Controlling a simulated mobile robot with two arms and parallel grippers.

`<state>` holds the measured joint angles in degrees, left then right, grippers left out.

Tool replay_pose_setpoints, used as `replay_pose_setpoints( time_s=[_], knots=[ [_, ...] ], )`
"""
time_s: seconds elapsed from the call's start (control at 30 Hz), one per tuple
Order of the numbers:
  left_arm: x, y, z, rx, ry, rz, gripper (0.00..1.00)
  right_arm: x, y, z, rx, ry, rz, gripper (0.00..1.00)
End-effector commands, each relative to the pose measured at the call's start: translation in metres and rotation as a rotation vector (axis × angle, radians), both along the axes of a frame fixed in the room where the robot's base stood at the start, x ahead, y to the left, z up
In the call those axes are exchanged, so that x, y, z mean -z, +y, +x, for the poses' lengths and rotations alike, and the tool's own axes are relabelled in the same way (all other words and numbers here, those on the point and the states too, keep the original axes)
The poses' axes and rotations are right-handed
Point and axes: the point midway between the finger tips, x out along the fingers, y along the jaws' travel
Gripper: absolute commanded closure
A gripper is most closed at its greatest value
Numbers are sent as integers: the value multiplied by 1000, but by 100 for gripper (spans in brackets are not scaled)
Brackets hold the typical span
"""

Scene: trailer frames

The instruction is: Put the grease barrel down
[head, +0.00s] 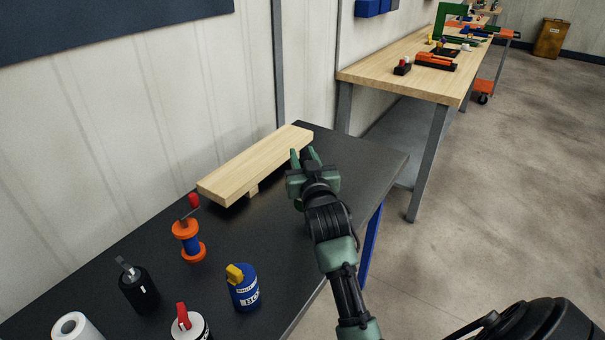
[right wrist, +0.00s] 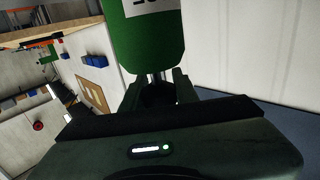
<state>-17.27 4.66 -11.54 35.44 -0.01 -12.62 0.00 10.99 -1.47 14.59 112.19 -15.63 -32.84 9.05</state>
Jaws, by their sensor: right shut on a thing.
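A green barrel with a white label (right wrist: 150,40) stands out between the fingers of my right gripper in the right wrist view (right wrist: 158,88). Its top is cut off by the frame edge and the label is only partly seen. In the head view my right gripper (head: 304,156) is over the far part of the black table (head: 345,170), beside the right end of a wooden plank. I cannot make out the barrel in the head view. My left gripper is not in view.
The wooden plank (head: 255,163) lies raised along the wall side. A blue can with a yellow top (head: 244,291), an orange and blue tool (head: 188,242), a black bottle (head: 139,291), a white can (head: 190,328) and a white roll (head: 76,328) stand nearer. A wooden workbench (head: 400,68) is beyond.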

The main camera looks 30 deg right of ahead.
Motion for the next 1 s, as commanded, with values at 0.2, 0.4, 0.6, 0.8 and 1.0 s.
replay_pose_setpoints(
  time_s=[0.2,0.4,0.6,0.8,1.0],
  knots=[
    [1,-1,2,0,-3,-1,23,23,0,0,0,3,0,100],
    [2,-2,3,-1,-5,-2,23,47,0,0,1,-1,0,100],
    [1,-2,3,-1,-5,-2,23,49,0,0,0,-2,-1,100],
    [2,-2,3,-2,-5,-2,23,51,0,0,0,0,0,62],
    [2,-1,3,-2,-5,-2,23,51,0,0,0,0,0,49]
  ],
)
